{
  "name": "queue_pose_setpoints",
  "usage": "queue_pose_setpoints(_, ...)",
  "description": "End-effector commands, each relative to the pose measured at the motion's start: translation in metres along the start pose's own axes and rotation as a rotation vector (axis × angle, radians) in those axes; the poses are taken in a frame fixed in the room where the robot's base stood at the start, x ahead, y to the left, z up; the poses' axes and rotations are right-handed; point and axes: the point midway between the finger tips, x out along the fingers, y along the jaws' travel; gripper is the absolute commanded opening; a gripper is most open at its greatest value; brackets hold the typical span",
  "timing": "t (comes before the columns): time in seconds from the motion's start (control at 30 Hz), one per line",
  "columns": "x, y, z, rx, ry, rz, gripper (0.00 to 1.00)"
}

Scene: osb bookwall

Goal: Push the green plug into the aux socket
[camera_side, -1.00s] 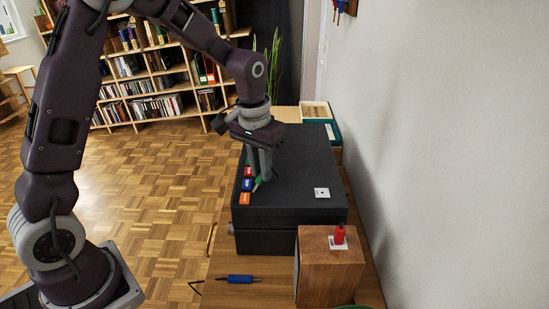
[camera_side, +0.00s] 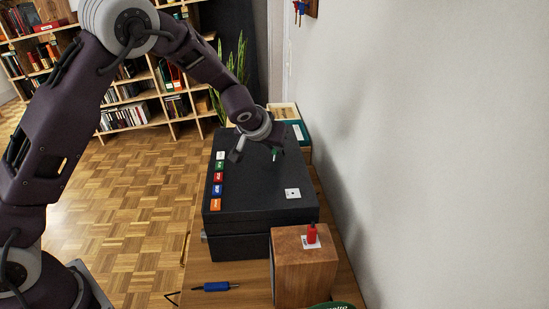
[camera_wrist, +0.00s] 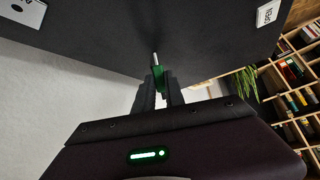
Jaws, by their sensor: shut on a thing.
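My gripper (camera_side: 274,149) is shut on the green plug (camera_side: 275,154) above the far part of the black box (camera_side: 255,175). In the wrist view the green plug (camera_wrist: 158,77) sits between the fingertips (camera_wrist: 158,88), its metal pin pointing out past them towards the box top. The pin seems clear of any socket. A white socket plate with a dark hole (camera_side: 292,194) lies on the box's right side, nearer the camera than the gripper. A similar plate (camera_wrist: 20,9) is cut off at the wrist view's upper left. I cannot read which socket is aux.
Several coloured labels (camera_side: 217,177) line the box's left edge. A red plug (camera_side: 312,233) stands on a white plate on the wooden speaker (camera_side: 300,272). A blue plug (camera_side: 215,287) lies on the desk. The wall (camera_side: 400,150) runs close along the right.

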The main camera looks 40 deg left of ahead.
Motion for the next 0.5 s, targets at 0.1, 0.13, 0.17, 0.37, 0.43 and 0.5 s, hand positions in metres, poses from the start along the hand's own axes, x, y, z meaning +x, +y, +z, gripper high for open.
queue_pose_setpoints(0.1,0.006,-0.011,-0.012,0.068,0.064,0.069,0.0)
queue_pose_setpoints(0.13,0.007,-0.012,-0.015,0.089,0.083,0.093,0.0)
queue_pose_setpoints(0.17,0.006,-0.013,-0.018,0.112,0.101,0.119,0.0)
queue_pose_setpoints(0.37,-0.011,0.011,-0.026,0.295,0.22,0.359,0.0)
queue_pose_setpoints(0.43,-0.021,0.022,-0.019,0.349,0.247,0.439,0.0)
queue_pose_setpoints(0.5,-0.026,0.027,-0.014,0.377,0.258,0.48,0.0)
